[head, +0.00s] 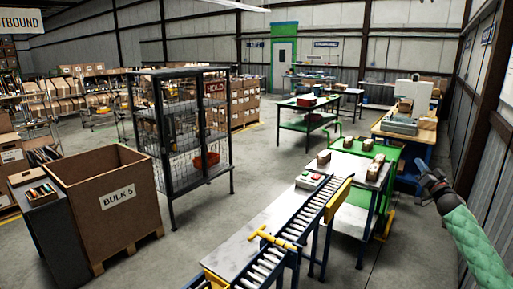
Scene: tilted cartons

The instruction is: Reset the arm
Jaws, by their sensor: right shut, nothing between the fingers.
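My right arm, in a green sleeve, comes in from the lower right of the head view. Its dark right gripper (430,181) is shut and empty, raised in front of the right wall side, apart from the tables. My left gripper is not in view. Small brown cartons (323,158) sit on the table at the far end of the roller conveyor (290,230); several more (374,167) sit beside them to the right.
A button box (311,181) sits beside the conveyor. A workbench (408,130) stands beyond the gripper. Open floor (240,180) lies left of the conveyor.

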